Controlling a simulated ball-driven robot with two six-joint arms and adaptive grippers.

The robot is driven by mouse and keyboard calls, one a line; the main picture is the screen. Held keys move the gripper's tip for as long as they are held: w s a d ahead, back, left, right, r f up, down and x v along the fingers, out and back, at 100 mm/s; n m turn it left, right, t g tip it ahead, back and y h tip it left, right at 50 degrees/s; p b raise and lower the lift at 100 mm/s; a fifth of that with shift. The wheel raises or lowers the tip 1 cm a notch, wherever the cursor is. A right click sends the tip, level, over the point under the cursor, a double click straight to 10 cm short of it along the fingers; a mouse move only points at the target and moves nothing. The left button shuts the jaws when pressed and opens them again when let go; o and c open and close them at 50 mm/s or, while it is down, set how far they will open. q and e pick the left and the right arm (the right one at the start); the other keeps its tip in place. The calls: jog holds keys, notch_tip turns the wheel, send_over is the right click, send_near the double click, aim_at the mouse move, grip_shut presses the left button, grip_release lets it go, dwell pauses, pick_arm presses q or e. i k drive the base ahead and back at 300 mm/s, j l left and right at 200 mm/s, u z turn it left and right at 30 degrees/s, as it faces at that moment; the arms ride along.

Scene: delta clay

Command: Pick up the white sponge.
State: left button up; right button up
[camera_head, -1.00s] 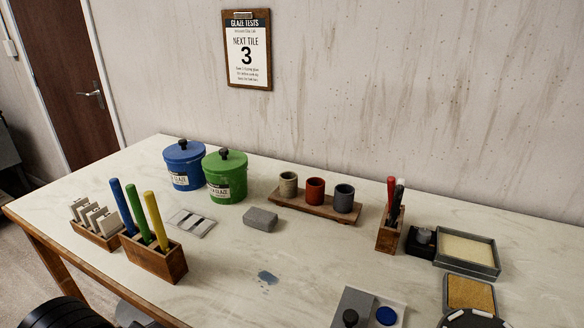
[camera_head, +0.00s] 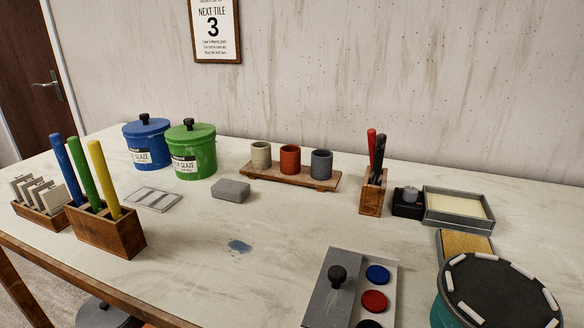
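A pale cream-white sponge-like block (camera_head: 458,204) lies in a grey rectangular tray (camera_head: 460,225) at the right back of the table. It is the whitest sponge-like thing in view. A grey block (camera_head: 231,191), perhaps also a sponge, lies on the bare table near the middle. A yellow-tan pad (camera_head: 466,246) sits in a second grey tray in front of the cream one, partly hidden by a dark round turntable top (camera_head: 500,291). Neither of my grippers shows in the head view.
A small black holder (camera_head: 407,203) and a wooden block with red and black tools (camera_head: 373,192) stand left of the cream tray. A paint palette (camera_head: 327,291) lies in front. Three cups on a board (camera_head: 289,176) and lidded pots (camera_head: 192,150) stand behind. The middle table is largely clear.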

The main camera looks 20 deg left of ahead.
aim_at(236, 192)
jog(key=k+j+z, duration=0.4)
jog(key=j, duration=0.15)
jog(key=k+j+z, duration=0.8)
jog(key=i+j, duration=0.05)
jog(key=j, duration=0.05)
